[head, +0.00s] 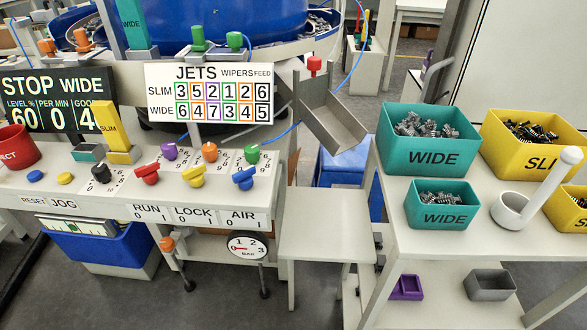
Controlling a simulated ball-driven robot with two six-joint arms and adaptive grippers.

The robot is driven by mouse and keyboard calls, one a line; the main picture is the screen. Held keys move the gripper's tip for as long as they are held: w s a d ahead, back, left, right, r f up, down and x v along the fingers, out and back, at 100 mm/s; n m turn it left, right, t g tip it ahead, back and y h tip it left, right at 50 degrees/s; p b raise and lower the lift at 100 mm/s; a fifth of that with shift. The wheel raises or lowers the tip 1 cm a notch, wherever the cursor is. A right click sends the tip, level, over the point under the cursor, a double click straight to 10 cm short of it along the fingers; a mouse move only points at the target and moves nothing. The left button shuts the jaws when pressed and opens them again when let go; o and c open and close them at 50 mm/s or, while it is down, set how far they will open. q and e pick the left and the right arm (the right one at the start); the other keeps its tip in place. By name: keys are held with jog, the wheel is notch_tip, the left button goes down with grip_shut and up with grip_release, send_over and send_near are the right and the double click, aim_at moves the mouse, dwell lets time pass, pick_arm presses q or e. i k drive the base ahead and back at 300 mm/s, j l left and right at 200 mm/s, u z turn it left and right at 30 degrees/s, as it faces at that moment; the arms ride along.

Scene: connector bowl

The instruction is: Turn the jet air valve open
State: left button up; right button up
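The air valve (244,179) is a blue handle on the front of the grey console, above the label "AIR" (243,217). Its handle lies slanted, higher on the right. A red handle (147,174) above "RUN" and a yellow handle (192,177) above "LOCK" stand to its left. The round pressure gauge (248,246) marked "BAR" hangs below the labels, its red needle pointing left near 0. Neither of my grippers shows in the head view.
A jets board (210,92) and small green, orange and purple knobs stand behind the handles. A grey chute (331,120) is to their right. The right table holds a teal "WIDE" bin (433,157), other bins and a white scoop (512,208). Space before the console looks clear.

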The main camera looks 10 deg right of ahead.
aim_at(244, 179)
jog(key=k+l+u, duration=0.2)
jog(key=l+u, duration=0.2)
jog(key=k+l+u, duration=0.65)
jog(key=l+u, duration=0.2)
jog(key=i, duration=0.5)
